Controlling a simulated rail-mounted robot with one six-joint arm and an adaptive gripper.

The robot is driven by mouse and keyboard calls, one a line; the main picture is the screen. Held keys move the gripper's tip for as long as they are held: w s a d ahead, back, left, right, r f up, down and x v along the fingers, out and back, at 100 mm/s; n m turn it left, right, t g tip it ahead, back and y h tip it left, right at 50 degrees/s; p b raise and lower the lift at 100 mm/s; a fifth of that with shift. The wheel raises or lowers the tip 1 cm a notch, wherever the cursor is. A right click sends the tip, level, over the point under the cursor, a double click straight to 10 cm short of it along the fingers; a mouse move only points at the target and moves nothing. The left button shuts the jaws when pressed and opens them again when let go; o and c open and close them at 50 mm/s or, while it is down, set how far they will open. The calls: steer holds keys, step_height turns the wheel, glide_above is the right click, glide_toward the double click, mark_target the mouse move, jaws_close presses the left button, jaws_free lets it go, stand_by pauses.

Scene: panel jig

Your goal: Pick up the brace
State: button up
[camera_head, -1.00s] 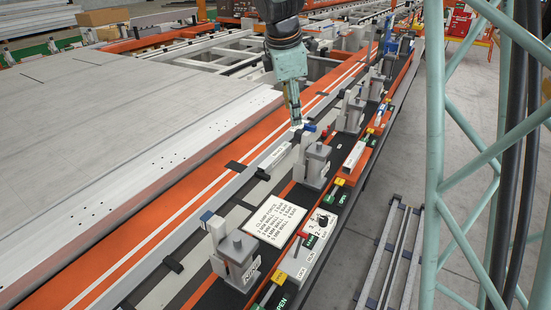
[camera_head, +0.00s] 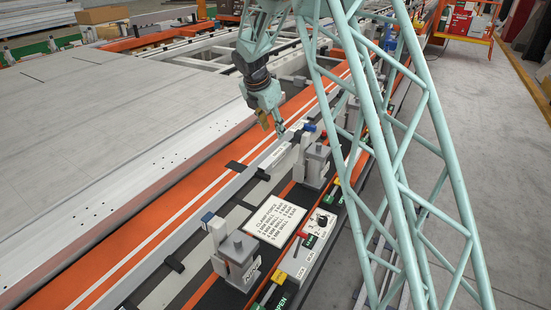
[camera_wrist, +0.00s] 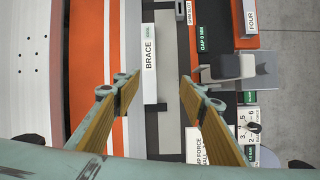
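A white strip (camera_wrist: 149,75) lettered BRACE lies lengthwise on the jig in the wrist view. A plain grey bar (camera_wrist: 168,65) runs close along its right side. I cannot tell whether the lettering is on the brace itself or on a label beside it. My gripper (camera_wrist: 160,92) is open and empty, its tan-padded fingers spread to either side of the strip and bar. In the head view my gripper (camera_head: 273,125) hangs above the grey rail beside the orange beam, near a blue-tipped clamp.
Grey clamps (camera_head: 237,258) stand along the dark jig rail, one (camera_wrist: 235,70) close right of my right finger. A clamp-force sign (camera_head: 273,221) and a control box (camera_head: 308,245) lie nearer. Large flat panels (camera_head: 120,130) fill the left.

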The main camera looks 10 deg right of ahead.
steer(key=w+a+f+n, duration=0.1)
steer(key=w+f+n, duration=0.1)
steer(key=f, duration=0.3)
steer(key=shift+w+f, duration=0.2)
steer(key=shift+w, duration=0.55)
steer(key=b, duration=0.1)
glide_above(275, 154)
steer(key=s+a, duration=0.2)
steer(key=f, duration=0.7)
steer(key=shift+s+d+f, duration=0.2)
steer(key=shift+d+f, duration=0.05)
steer(key=shift+f, duration=0.2)
steer(key=shift+f, duration=0.1)
steer(key=shift+w+b+x, duration=0.2)
steer(key=shift+b+x, duration=0.55)
steer(key=shift+x, duration=1.75)
steer(key=shift+c, duration=0.9)
steer(key=c, duration=0.9)
steer(key=shift+r, duration=0.2)
